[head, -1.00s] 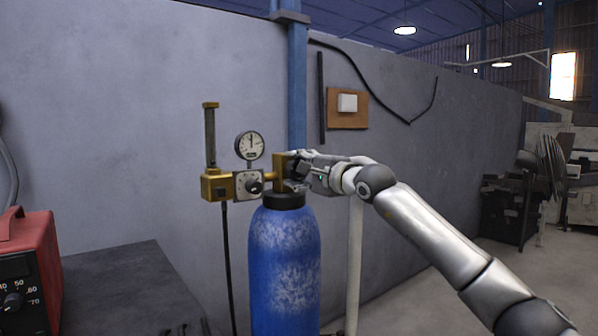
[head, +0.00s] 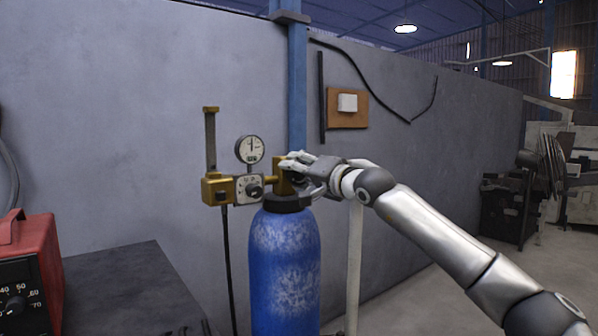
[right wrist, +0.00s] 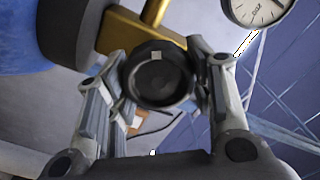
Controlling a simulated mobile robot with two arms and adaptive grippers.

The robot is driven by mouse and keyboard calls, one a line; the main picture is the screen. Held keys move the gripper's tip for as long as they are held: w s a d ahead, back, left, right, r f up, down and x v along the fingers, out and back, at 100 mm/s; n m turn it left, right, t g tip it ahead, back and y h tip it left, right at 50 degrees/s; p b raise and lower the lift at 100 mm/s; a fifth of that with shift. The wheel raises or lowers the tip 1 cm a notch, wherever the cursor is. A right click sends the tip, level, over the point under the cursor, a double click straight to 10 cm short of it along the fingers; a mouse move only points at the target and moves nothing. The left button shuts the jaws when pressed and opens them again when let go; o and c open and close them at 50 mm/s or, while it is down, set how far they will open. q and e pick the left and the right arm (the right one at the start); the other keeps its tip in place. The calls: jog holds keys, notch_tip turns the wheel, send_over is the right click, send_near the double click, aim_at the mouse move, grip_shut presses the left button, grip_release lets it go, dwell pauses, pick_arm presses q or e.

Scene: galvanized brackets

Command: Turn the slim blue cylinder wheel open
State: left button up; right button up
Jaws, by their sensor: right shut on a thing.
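The slim blue cylinder (head: 284,270) stands upright, with a dark collar and a brass valve (head: 283,180) on top. In the right wrist view its round black wheel (right wrist: 158,76) with a small pale mark sits on the brass valve body (right wrist: 130,32). My right gripper (right wrist: 160,78) is shut on the wheel, one finger on each side of it. In the head view my right gripper (head: 300,174) is at the valve's right side and hides the wheel. My left gripper is not in view.
A pressure gauge (head: 249,149) and a brass regulator (head: 218,189) with a flow tube join the valve on the left. A red machine (head: 28,262) is at the lower left by a dark bench (head: 125,290). A grey wall stands behind; a pale pole (head: 354,265) is right of the cylinder.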

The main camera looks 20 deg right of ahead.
jog(key=shift+f, duration=0.2)
dwell(0.4)
jog(key=o, duration=1)
jog(key=shift+r, duration=0.1)
jog(key=shift+o, duration=0.2)
jog(key=shift+s, duration=0.1)
jog(key=v, duration=1.1)
jog(key=shift+s, duration=0.4)
